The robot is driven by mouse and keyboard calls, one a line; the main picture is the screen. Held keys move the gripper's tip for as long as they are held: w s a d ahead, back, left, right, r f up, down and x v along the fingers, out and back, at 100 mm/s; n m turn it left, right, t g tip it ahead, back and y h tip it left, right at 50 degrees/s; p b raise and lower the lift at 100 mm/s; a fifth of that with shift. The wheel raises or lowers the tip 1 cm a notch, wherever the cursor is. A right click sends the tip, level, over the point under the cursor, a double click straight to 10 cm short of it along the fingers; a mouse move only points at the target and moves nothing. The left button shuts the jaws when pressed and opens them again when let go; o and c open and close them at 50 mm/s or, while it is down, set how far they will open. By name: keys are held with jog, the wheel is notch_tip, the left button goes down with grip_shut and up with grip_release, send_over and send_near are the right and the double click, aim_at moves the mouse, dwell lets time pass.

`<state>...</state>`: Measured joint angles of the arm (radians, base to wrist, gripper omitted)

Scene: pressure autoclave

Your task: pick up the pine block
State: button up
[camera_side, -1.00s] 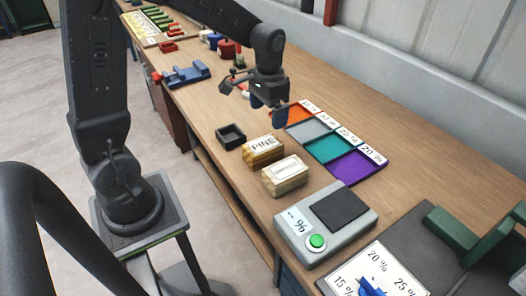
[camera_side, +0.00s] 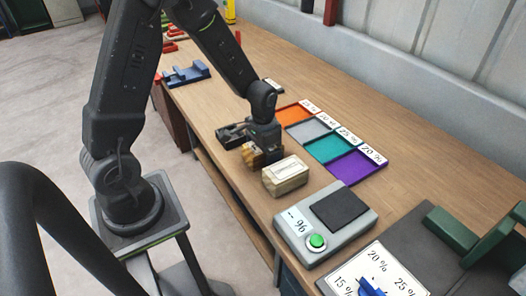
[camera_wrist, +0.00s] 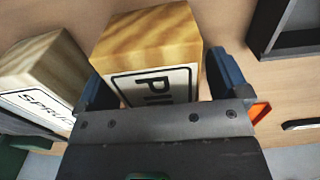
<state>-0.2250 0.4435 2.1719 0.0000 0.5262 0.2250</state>
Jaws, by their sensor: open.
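The pine block (camera_side: 248,156), light wood with a white label, stands on the bench in the side view, partly hidden by my gripper (camera_side: 264,156). In the wrist view the block (camera_wrist: 150,40) shows "PI" on its label; the rest of the word is hidden by the gripper body. My gripper (camera_wrist: 160,80) is open, with one blue-grey finger on each side of the block. A gap shows at the right finger; the left finger is close to the block, and I cannot tell whether it touches.
The spruce block (camera_wrist: 40,75) stands close beside it, also in the side view (camera_side: 286,178). A small black open box (camera_wrist: 290,40) is on the other side. Coloured trays (camera_side: 328,149) lie behind; a grey meter (camera_side: 300,240) with a green button stands nearer the camera.

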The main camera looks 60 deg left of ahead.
jog(key=shift+f, duration=0.1)
jog(key=c, duration=1.1)
